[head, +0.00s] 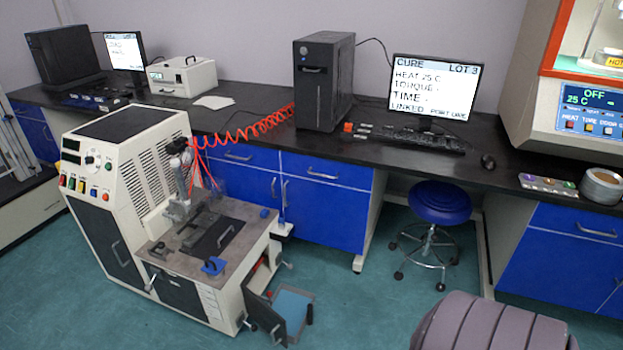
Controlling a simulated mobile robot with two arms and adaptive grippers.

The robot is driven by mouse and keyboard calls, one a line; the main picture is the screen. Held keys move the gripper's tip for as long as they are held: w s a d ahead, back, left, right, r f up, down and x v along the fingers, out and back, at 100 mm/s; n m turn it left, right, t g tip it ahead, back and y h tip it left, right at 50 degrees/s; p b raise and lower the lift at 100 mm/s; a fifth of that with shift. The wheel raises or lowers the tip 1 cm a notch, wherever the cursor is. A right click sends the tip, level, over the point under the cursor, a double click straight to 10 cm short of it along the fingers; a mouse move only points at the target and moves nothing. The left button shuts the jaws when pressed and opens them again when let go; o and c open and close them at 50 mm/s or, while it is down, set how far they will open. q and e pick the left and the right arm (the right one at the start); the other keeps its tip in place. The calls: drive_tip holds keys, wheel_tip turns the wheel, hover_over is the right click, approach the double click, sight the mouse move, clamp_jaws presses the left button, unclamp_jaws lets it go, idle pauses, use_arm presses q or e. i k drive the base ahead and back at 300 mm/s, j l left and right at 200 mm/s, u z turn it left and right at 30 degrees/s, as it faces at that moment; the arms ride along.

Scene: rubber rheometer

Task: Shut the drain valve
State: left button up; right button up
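A beige machine (158,125) with a control panel on its left face and a low work deck stands on the floor at the left. A small door (265,317) low at its front right corner hangs open. Red parts (258,264) show in the opening behind it. A small lever-like part (288,265) sticks out at the machine's right side. I cannot tell for certain which part is the drain valve, or whether it is open or shut. Neither of my grippers is in view.
A blue tray (294,302) lies on the floor beside the open door. A blue stool (440,203) stands right of the machine. A black-topped bench (270,137) with blue cabinets runs along the wall. Red coiled hose (255,128) reaches the machine. Green floor between machine and stool is clear.

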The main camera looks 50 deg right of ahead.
sight(254, 269)
drive_tip(key=z, duration=1.15)
drive_tip(key=i+l, duration=0.25)
drive_tip(key=l, duration=0.15)
drive_tip(key=i+l, duration=0.5)
drive_tip(key=l, duration=0.25)
drive_tip(key=i+l+u, duration=0.1)
drive_tip(key=i+l, duration=0.4)
drive_tip(key=l, duration=0.25)
drive_tip(key=i+l, duration=0.25)
drive_tip(key=l, duration=0.15)
drive_tip(key=i+l, duration=0.2)
drive_tip(key=l, duration=0.2)
